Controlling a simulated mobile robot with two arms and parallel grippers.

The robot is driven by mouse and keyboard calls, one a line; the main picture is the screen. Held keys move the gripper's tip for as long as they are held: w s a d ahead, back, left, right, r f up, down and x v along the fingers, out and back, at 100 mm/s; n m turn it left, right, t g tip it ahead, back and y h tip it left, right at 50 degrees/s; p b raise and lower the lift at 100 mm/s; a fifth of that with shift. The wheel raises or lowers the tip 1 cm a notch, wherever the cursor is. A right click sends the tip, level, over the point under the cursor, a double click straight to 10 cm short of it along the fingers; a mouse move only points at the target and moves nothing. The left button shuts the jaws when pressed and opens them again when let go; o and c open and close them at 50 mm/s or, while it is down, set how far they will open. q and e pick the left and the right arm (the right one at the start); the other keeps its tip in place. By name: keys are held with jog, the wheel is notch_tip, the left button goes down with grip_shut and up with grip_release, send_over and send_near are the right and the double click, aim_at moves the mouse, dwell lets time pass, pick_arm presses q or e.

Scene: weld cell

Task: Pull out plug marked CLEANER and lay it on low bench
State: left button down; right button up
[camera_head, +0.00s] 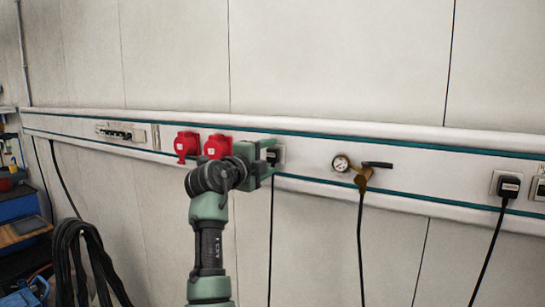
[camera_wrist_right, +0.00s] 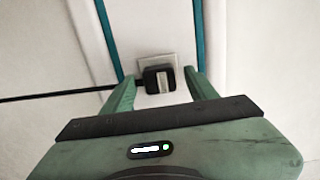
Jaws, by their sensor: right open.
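My right gripper (camera_head: 268,160) is at the wall rail, open, with its fingers on either side of a black plug (camera_head: 272,156). In the right wrist view the plug (camera_wrist_right: 161,80) sits in a pale square socket (camera_wrist_right: 153,61), between the open fingertips (camera_wrist_right: 162,84) with gaps at both sides. A pale label shows on the plug, but its text is too small to read. Its black cable hangs down the wall. Another black plug (camera_head: 509,186) with a pale label sits in a socket at the far right. I cannot make out a low bench. My left gripper is not in view.
Two red sockets (camera_head: 201,146) are just left of my gripper on the rail. A pressure gauge (camera_head: 341,163) and brass valve (camera_head: 363,175) with a hanging hose are to the right. Black cable coils (camera_head: 75,255) and a blue cabinet (camera_head: 20,207) stand at the left.

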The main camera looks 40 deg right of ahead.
jog(key=shift+b, duration=0.5)
grip_shut()
jog(key=shift+a+f, duration=0.1)
jog(key=shift+a, duration=0.15)
jog(key=shift+b+v, duration=1.7)
jog(key=shift+v, duration=1.1)
jog(key=shift+s, duration=0.1)
